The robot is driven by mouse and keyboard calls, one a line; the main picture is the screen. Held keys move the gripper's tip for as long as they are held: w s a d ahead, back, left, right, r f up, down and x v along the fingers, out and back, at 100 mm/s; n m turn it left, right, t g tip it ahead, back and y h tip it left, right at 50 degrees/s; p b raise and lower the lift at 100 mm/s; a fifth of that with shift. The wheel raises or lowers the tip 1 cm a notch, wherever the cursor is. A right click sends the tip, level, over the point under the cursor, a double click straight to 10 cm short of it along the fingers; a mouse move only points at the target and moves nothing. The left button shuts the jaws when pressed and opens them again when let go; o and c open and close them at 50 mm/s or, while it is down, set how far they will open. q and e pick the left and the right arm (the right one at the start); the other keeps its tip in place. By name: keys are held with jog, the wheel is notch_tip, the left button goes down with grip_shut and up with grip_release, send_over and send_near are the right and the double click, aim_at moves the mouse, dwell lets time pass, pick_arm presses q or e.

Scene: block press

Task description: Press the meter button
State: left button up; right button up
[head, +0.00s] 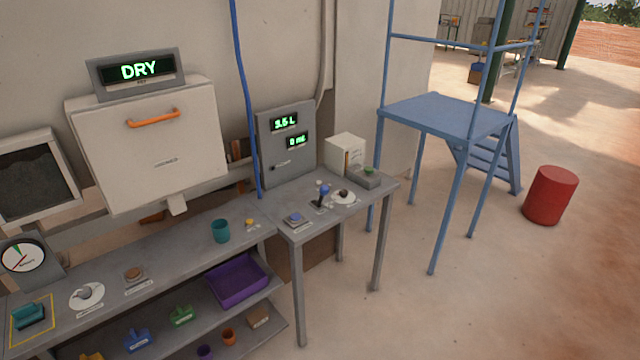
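A grey meter box (264,150) stands upright at the back of the right-hand bench, with two green-lit displays that seem to read 3.5 L and 0 mL. A flat grey unit with a blue top (295,218) lies at the front left of this bench. A grey unit with a green button (369,170) sits at the back right, in front of a small white box (344,152). A small yellow knob (250,223) is on the left bench. I cannot tell from labels which is the meter button. Neither of my grippers is in view.
A blue-knobbed lever (323,191) and a white round dish (344,198) stand mid-bench. A teal cup (221,231) is on the left bench, a purple tray (237,281) below. A blue platform (445,113) and red barrel (550,195) stand right. Floor before the right bench is clear.

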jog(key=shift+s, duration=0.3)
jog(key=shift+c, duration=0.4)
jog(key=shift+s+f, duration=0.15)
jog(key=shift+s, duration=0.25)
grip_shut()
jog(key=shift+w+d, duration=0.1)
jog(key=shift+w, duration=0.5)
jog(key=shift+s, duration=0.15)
